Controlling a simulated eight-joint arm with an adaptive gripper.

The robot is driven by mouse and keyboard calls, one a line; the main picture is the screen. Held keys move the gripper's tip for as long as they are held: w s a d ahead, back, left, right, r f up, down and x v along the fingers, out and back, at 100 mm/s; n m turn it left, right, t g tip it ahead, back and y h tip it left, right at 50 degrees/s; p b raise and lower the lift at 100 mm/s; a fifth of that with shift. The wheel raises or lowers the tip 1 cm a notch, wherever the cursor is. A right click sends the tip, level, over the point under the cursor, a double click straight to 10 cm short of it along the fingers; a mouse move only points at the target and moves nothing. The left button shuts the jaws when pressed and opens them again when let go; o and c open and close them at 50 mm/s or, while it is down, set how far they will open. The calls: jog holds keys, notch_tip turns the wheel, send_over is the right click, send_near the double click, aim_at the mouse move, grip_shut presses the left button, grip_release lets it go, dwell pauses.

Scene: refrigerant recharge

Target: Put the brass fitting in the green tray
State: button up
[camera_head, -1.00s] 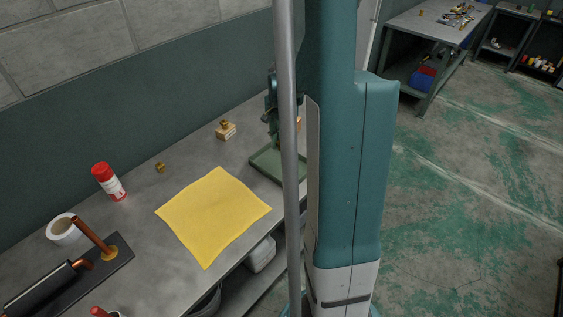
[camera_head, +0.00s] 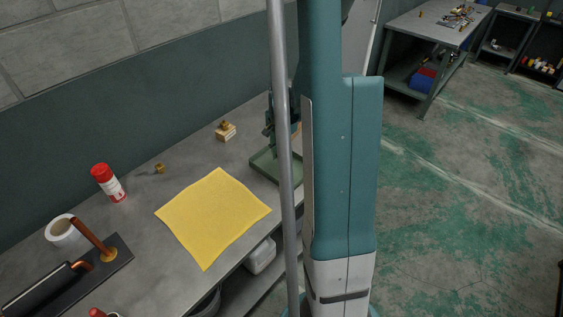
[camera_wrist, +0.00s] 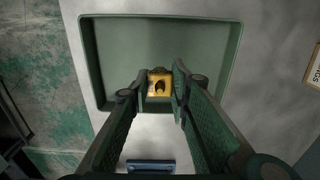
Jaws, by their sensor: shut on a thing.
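The brass fitting (camera_wrist: 159,83) is between my fingertips in the wrist view, with a dark opening facing the camera. My gripper (camera_wrist: 158,88) is shut on it. The green tray (camera_wrist: 232,60) lies beyond the fitting in the wrist view, and the fitting appears over its near part. I cannot tell the exact height above the tray floor. In the head view, the green tray (camera_head: 262,168) sits on the bench, partly hidden by a grey pole and my arm. My gripper shows only partly there, above the tray, and the held fitting cannot be made out.
On the bench are a yellow cloth (camera_head: 212,215), a small brass piece (camera_head: 159,169), a wooden block with brass on top (camera_head: 225,132), a red-capped bottle (camera_head: 108,183), a white roll (camera_head: 62,232) and a dark plate with copper pipes (camera_head: 118,262).

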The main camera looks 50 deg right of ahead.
aim_at(281, 167)
dwell(0.3)
jog(key=shift+f, duration=2.15)
jog(key=shift+f+b, duration=0.15)
jog(key=shift+b, duration=0.15)
jog(key=o, duration=0.9)
jog(key=shift+o, duration=0.2)
jog(key=shift+r, duration=0.2)
jog(key=shift+r+p, duration=0.6)
jog(key=shift+r, duration=5.4)
